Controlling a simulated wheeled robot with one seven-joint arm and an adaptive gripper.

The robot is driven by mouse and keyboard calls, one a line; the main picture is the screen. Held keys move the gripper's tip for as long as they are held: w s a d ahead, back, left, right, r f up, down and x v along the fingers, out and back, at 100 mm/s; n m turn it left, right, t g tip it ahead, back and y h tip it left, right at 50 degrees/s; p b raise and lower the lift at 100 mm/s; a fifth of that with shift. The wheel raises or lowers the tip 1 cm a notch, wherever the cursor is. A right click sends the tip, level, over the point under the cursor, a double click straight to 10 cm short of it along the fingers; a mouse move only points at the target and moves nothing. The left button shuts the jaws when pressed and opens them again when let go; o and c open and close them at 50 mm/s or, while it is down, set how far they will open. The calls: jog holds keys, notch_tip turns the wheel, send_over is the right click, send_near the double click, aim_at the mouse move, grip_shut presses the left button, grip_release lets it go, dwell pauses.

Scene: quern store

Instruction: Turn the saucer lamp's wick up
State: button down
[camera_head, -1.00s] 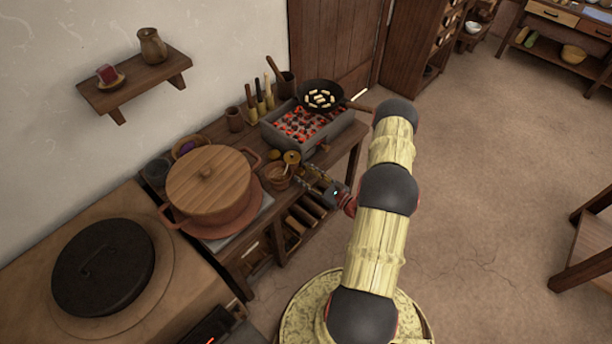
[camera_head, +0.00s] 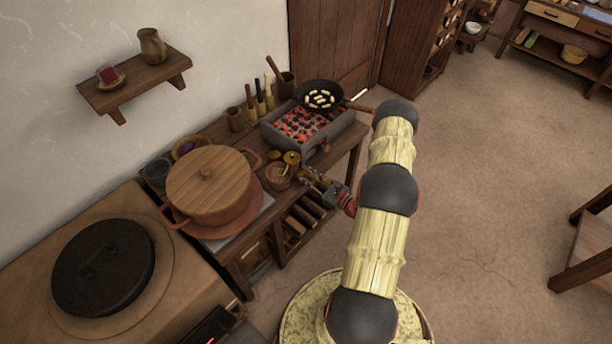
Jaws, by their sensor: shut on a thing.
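My gripper (camera_head: 310,178) is at the front edge of the wooden bench, just right of a small brown bowl (camera_head: 279,176) with a pale stick in it. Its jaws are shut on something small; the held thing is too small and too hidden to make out. I cannot tell for sure which thing is the saucer lamp. Two small round yellow-brown pots (camera_head: 291,158) stand just behind the bowl.
A large lidded pot (camera_head: 208,185) stands left of my gripper. Behind it, a brazier of glowing coals (camera_head: 300,124) carries a black pan (camera_head: 320,97). Upright-handled tools (camera_head: 259,97) and a cup (camera_head: 235,119) stand at the wall. Open floor (camera_head: 480,190) lies to the right.

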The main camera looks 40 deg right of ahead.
jog(key=shift+n, duration=0.3)
jog(key=n+b, duration=0.1)
jog(key=n, duration=0.4)
jog(key=n+b, duration=0.1)
jog(key=n, duration=0.5)
jog(key=shift+n+b, duration=0.3)
jog(key=shift+b, duration=0.05)
jog(key=n+b, duration=0.3)
jog(key=n, duration=0.3)
jog(key=shift+h, duration=0.3)
jog(key=shift+n+b, duration=1.1)
jog(key=shift+n, duration=1.4)
jog(key=c, duration=1.6)
grip_release()
jog(key=shift+r, duration=0.1)
